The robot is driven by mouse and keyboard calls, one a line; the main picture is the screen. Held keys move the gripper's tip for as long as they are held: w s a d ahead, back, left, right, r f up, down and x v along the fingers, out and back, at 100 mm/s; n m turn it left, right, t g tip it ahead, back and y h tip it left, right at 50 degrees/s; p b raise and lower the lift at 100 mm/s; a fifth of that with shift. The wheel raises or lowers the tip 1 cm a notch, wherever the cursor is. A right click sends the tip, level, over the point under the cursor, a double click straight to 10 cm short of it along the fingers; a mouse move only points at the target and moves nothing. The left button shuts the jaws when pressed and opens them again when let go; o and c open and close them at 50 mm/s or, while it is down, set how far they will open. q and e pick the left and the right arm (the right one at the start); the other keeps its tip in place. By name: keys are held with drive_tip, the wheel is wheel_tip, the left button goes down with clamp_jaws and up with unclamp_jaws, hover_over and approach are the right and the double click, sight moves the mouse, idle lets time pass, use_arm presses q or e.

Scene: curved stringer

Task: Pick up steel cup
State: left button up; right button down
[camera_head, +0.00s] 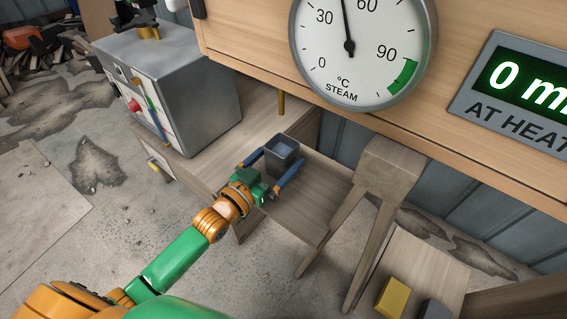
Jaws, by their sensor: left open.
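The steel cup (284,152) is a dark grey, open-topped, square-looking vessel. It stands upright on a low wooden shelf (318,205) under the gauge panel. My left gripper (273,162) reaches in from the lower left. Its two blue fingers are spread, one on the left side of the cup and one on the right, with the cup's near part between them. I cannot tell whether either finger touches the cup. The green gripper body hides part of the shelf in front of the cup. My right gripper is not in view.
A grey metal box (190,80) stands to the left on the bench. A wooden panel with a steam gauge (362,48) and a green display (525,85) overhangs behind. A wooden trestle (385,175) stands close right. A yellow block (392,297) and a grey block (434,309) lie lower right.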

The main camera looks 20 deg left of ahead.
use_arm(q)
drive_tip(key=shift+w+d, duration=0.15)
drive_tip(key=shift+w, duration=0.25)
clamp_jaws()
